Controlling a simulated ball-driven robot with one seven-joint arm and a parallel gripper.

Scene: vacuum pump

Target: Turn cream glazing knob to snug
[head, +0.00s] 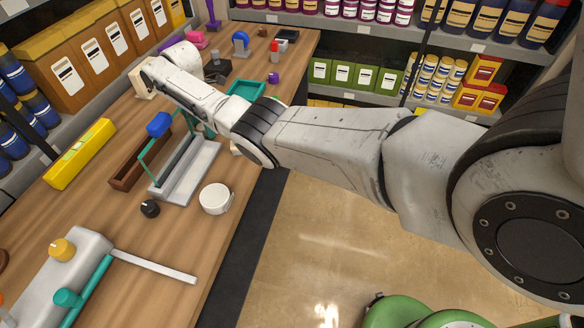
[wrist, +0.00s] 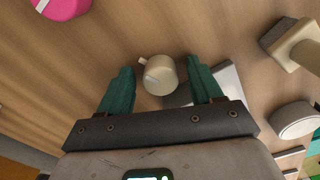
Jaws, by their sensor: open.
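In the wrist view, a cream knob (wrist: 160,76) with a small pointer tab and a pale line on its face stands near the middle. My gripper (wrist: 161,71) is open, with one teal finger on each side of the knob. Gaps show between both fingers and the knob, so they look apart from it. I cannot tell how far the fingertips are above the wooden surface. In the head view, my arm reaches to the far left part of the bench, and the knob cannot be made out there.
In the wrist view, a pink round piece (wrist: 62,6) is at upper left, and a cream piece with a dark end (wrist: 292,42) at upper right. In the head view, a white cup (head: 215,198), black knob (head: 150,208) and yellow box (head: 80,153) stand on the wooden bench (head: 200,245).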

